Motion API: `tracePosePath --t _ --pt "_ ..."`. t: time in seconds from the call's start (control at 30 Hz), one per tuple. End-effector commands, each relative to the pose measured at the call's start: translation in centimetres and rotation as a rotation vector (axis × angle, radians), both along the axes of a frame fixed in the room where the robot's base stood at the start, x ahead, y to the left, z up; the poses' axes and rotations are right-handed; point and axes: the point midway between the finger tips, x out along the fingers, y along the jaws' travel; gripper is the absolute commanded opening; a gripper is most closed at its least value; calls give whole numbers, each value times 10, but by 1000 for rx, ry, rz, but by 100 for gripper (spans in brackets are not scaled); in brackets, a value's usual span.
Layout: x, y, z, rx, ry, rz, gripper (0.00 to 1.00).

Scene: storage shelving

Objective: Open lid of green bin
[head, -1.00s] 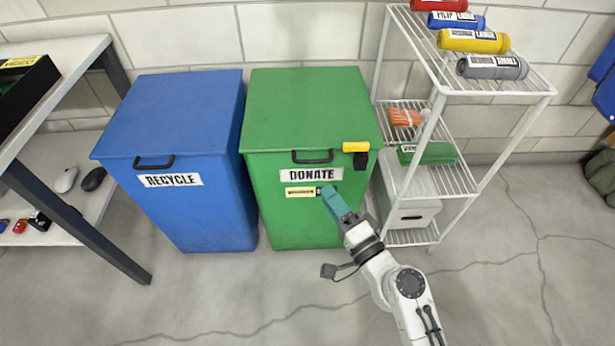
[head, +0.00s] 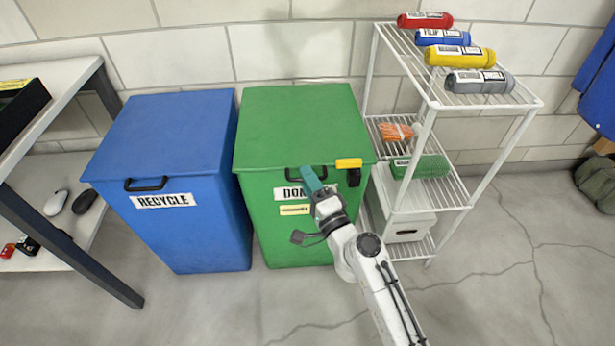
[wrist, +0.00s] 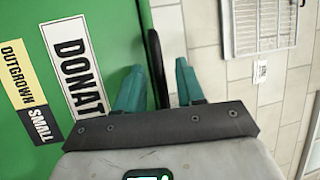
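The green bin (head: 256,222) stands against the wall with its green lid (head: 300,122) closed. A black handle (head: 290,174) sits at the lid's front edge, above the DONATE label (wrist: 77,64). My gripper (head: 307,172) is raised in front of the bin at the handle's right part, which it partly hides. In the wrist view, my gripper's two teal fingers (wrist: 155,88) are apart, with the black handle (wrist: 158,68) between them. I cannot tell whether either finger touches it.
A blue RECYCLE bin (head: 190,235) stands close on the left. A white wire shelf (head: 480,198) with rolled cloths stands close on the right. A yellow and black piece (head: 349,164) is at the lid's front right corner. The floor in front is clear.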

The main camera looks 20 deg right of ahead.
Motion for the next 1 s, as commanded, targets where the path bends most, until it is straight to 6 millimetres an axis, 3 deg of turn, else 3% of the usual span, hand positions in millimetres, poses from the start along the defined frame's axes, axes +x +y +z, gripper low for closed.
tracePosePath --t 0.37,0.77,1.0 --pt "6 1 1 0 0 1 38" --pt "6 1 1 0 0 1 1" --pt "6 1 1 0 0 0 0"
